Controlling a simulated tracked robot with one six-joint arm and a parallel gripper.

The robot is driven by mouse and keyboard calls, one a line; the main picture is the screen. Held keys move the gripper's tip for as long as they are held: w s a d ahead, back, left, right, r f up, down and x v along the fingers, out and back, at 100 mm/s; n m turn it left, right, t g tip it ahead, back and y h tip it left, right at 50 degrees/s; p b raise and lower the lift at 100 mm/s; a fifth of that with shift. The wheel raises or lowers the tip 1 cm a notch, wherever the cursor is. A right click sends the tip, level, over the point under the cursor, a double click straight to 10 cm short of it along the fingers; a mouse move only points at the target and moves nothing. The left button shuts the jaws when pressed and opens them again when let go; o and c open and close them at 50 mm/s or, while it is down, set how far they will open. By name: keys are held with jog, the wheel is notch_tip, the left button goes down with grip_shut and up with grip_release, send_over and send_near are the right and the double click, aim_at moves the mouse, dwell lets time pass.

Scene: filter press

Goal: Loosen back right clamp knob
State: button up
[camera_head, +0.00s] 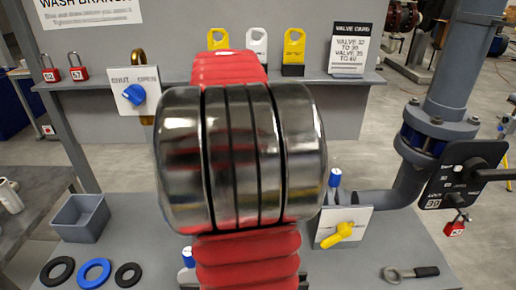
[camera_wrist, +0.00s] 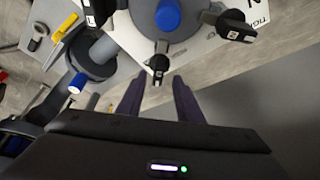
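In the wrist view, the two dark purple fingers of my gripper (camera_wrist: 158,92) are apart with nothing between them. Just beyond the fingertips is a black clamp knob (camera_wrist: 160,62) with a pale mark, at the edge of a round grey housing (camera_wrist: 190,30) with a blue centre (camera_wrist: 167,15). A second black knob (camera_wrist: 236,26) is to the right, beside a white plate with partly cut-off lettering. A third black knob (camera_wrist: 99,11) is at upper left. I cannot tell which is the back right one. In the head view, my arm hides the press and my gripper.
In the head view, a yellow valve handle (camera_head: 342,233) on a white plate and a blue-capped fitting (camera_head: 335,178) stand right of my arm. A wrench-like tool (camera_head: 410,273) lies front right. A grey bin (camera_head: 80,219) and rings (camera_head: 95,272) are at left.

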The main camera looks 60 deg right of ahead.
jog(key=shift+x, duration=1.5)
jog(key=shift+c, duration=0.6)
